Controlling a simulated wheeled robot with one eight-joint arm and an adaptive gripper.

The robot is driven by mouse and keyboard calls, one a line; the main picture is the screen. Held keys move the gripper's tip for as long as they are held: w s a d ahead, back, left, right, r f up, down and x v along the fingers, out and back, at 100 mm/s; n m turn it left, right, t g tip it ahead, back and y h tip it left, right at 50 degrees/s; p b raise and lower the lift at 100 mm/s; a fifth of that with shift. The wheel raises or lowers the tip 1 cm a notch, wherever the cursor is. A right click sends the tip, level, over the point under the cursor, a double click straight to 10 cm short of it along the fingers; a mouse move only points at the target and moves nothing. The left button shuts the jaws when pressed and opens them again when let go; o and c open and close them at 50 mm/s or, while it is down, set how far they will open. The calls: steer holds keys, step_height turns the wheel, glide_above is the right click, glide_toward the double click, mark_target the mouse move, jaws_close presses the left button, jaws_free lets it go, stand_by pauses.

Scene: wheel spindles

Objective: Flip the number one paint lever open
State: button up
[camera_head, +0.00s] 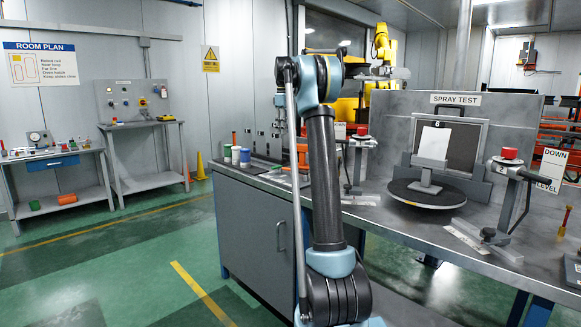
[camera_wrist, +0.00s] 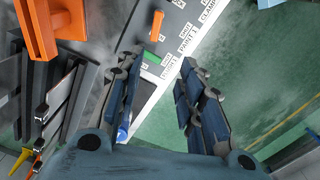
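In the wrist view, a label strip with a "PAINT 1" label (camera_wrist: 188,38) runs along the edge of a dark panel. A small orange lever (camera_wrist: 156,25) stands upright from the panel, roughly level with that label. A green lever (camera_wrist: 151,57) lies flatter beside another label, too blurred to read surely. My gripper (camera_wrist: 162,62) is open and empty, its two fingers spread above the panel edge; the left finger is near the green lever, apparently apart from it. In the head view, my arm hides part of the bench area around the levers.
A large orange part (camera_wrist: 42,28) and grey metal bars (camera_wrist: 75,85) crowd the wrist view's left. In the head view, paint pots (camera_head: 240,156) stand on the bench left of my arm. A turntable (camera_head: 428,196) with a numbered panel stands right.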

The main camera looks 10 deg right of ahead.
steer(key=f, duration=1.1)
steer(key=w+f, duration=0.1)
steer(key=f, duration=0.5)
steer(key=shift+d+f, duration=0.3)
steer(key=shift+c, duration=0.2)
jaws_close()
